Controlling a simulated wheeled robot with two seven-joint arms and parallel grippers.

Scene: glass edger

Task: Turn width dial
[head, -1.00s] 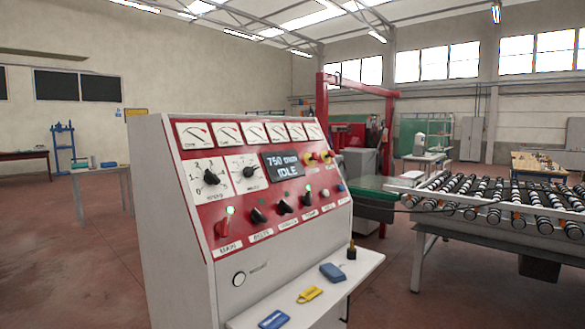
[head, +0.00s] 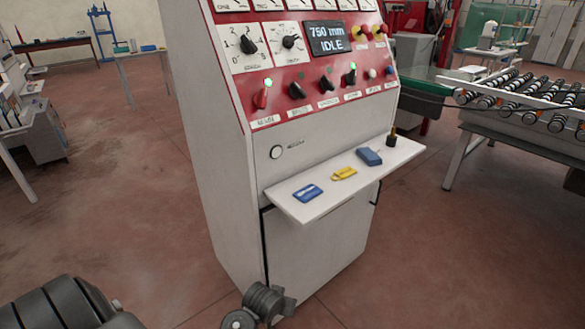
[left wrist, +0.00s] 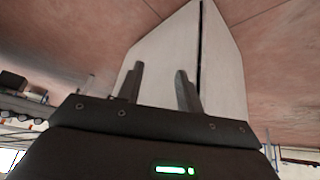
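The control cabinet (head: 225,130) stands in front of me with a red sloped panel. Two black rotary dials on white scale plates, a left dial (head: 248,46) and a right dial (head: 288,42), sit in the panel's upper left. Their labels are too small to read, so I cannot tell which is for width. The display (head: 328,38) reads "750 mm IDLE". My left gripper (left wrist: 160,70) is open and empty in the left wrist view, its fingers apart against the white cabinet behind. In the head view only arm parts show at the bottom, well below the dials. My right gripper is not seen.
Below the dials are a red switch (head: 261,97) and several black switches. A roller conveyor (head: 520,105) stands at right.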

